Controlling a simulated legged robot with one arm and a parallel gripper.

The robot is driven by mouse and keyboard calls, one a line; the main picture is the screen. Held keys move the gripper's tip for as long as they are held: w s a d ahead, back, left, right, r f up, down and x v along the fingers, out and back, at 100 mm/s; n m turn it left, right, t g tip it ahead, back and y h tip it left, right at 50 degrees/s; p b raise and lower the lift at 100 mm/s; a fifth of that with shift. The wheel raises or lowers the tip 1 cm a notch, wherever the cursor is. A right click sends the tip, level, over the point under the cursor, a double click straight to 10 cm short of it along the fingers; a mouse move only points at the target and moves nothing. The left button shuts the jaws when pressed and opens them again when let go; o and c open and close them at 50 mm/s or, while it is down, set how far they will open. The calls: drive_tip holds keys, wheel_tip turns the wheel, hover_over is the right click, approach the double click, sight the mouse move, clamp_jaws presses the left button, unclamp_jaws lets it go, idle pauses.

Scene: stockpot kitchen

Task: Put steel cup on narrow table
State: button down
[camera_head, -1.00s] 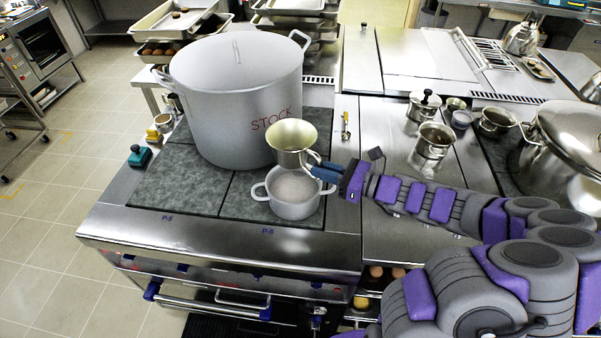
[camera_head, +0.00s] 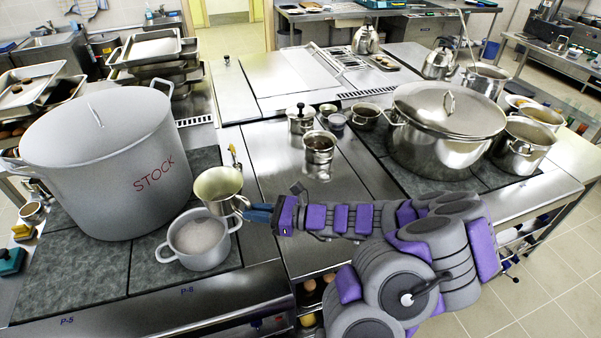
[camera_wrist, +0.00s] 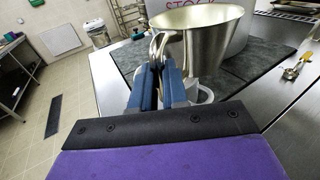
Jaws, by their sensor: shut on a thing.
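The steel cup (camera_head: 219,190) is a shiny, flared vessel with a handle. My gripper (camera_head: 251,212) is shut on its handle and holds it upright, overlapping the back rim of the small pot in the head view. In the wrist view the cup (camera_wrist: 203,45) stands just beyond the blue fingers of my gripper (camera_wrist: 157,75). Whether the cup touches the small pot is unclear. I cannot tell for sure which surface is the narrow table; a long steel table (camera_head: 552,48) stands at the far right.
The small pot (camera_head: 200,258) and large stockpot (camera_head: 110,175) stand on the left cooktop. A lidded pot (camera_head: 435,150) and other pans fill the right cooktop. Small pots, including an open one (camera_head: 319,150), sit between. Tiled floor (camera_head: 545,250) is free at the lower right.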

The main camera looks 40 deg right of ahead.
drive_tip(key=s+d+f+m+t+h, duration=0.2)
drive_tip(key=s+d+f+m+h, duration=0.15)
drive_tip(key=s+d+f, duration=0.45)
drive_tip(key=s+d+f+m+t+h, duration=0.25)
drive_tip(key=s+d+f+h, duration=0.2)
drive_tip(key=d, duration=0.55)
drive_tip(key=shift+m+h, duration=0.3)
drive_tip(key=w+d+b, duration=0.1)
drive_tip(key=w+d, duration=0.1)
drive_tip(key=w, duration=0.1)
drive_tip(key=w+d+b, duration=0.1)
drive_tip(key=w+d, duration=0.2)
drive_tip(key=w+d+f+b, duration=0.1)
drive_tip(key=w+d+b, duration=0.1)
drive_tip(key=w+d, duration=0.1)
drive_tip(key=shift+w+d, duration=0.2)
drive_tip(key=shift+w, duration=0.4)
drive_tip(key=shift+w+d+r, duration=0.1)
drive_tip(key=shift+w+d, duration=0.35)
drive_tip(key=shift+w, duration=0.15)
wheel_tip(320, 180, down, 4)
drive_tip(key=shift+r+b, duration=0.15)
drive_tip(key=shift+b, duration=0.65)
drive_tip(key=c, duration=1.1)
unclamp_jaws()
drive_tip(key=shift+r, duration=0.1)
drive_tip(key=shift+c, duration=0.2)
